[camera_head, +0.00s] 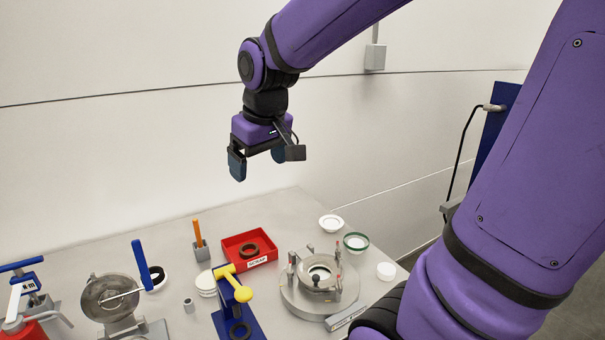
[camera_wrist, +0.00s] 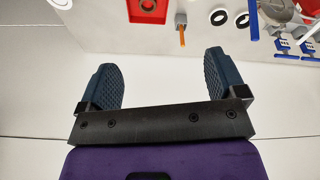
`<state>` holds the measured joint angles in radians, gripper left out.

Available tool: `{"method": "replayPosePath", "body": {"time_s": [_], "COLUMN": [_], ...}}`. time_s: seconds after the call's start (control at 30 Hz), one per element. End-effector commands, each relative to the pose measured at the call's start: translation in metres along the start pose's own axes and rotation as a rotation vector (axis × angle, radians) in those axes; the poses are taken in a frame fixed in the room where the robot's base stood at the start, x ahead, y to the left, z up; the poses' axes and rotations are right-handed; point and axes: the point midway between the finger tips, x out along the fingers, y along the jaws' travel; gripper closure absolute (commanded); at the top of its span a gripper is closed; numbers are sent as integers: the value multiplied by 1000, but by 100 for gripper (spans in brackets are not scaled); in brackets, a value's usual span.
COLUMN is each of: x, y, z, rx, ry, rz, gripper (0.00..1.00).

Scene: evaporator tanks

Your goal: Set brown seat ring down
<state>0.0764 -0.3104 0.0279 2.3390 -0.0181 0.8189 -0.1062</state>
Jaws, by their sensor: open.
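A brown seat ring (camera_head: 249,250) lies flat inside the red tray (camera_head: 230,243), which has a white label on its front. The ring also shows at the top edge of the wrist view (camera_wrist: 148,5), in the red tray (camera_wrist: 135,17). My gripper (camera_head: 260,163) hangs high above the back of the table, fingers down. It is open and empty, well apart from the ring and tray. In the wrist view its two blue ribbed fingers (camera_wrist: 160,62) stand wide apart with nothing between them.
A grey holder with an orange-handled tool (camera_head: 200,246) stands left of the tray. A blue fixture with a yellow clamp (camera_head: 237,290) stands in front. A round metal flange (camera_head: 318,283) is at right. A tilted metal bowl (camera_head: 108,298) is at left. The table's back is clear.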

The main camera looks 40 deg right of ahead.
Motion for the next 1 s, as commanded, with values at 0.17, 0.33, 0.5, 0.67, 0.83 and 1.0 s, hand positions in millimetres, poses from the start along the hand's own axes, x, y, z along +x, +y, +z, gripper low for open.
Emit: {"method": "replayPosePath", "body": {"time_s": [0.17, 0.33, 0.5, 0.67, 0.83, 1.0], "x": [-27, -45, -57, -62, -64, -64], "y": [-9, -16, -22, -25, -26, -26], "z": [33, 66, 96, 116, 124, 124], "rx": [20, 42, 60, 72, 78, 79], "ry": [52, 96, 137, 162, 170, 170], "rz": [-3, -10, -20, -28, -32, -32], "gripper": [10, 10, 10, 10, 10, 10]}}
